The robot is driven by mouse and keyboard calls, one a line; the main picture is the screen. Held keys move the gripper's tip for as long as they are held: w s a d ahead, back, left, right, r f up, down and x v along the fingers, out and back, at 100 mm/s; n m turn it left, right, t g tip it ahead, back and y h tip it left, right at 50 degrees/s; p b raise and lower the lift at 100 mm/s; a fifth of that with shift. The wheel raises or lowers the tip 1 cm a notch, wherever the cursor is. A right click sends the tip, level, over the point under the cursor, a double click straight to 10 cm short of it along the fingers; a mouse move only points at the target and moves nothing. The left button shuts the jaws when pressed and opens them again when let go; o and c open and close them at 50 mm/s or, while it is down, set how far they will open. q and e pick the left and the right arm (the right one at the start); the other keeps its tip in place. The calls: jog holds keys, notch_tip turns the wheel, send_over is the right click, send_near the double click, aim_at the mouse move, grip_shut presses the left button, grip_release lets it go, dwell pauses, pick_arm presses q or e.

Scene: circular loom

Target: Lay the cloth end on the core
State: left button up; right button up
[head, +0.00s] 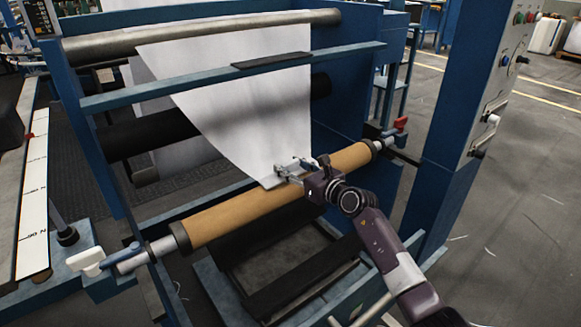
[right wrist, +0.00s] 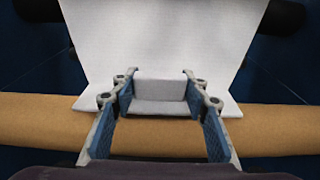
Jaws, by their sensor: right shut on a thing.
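The white cloth (head: 245,95) hangs from the upper roller and narrows to its lower end near the core. The core (head: 225,216) is a brown tube lying across the loom's front. My right gripper (head: 283,172) is shut on the cloth end, above the middle of the core. In the right wrist view, the cloth (right wrist: 155,35) has a raised fold between the fingers (right wrist: 158,88), and its lower edge overlaps the upper side of the core (right wrist: 45,128). I cannot tell whether the cloth touches the core. My left gripper is not in view.
A metal roller (head: 200,36) and a blue crossbar (head: 190,84) span the frame above. A white-handled clamp (head: 86,261) is at the core's left end and a red handle (head: 400,123) near its right end. A blue control post (head: 470,110) stands at right.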

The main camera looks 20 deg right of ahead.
jog(key=shift+f, duration=0.1)
jog(key=o, duration=1.4)
jog(key=shift+c, duration=0.2)
jog(key=v, duration=1.2)
jog(key=shift+f, duration=0.1)
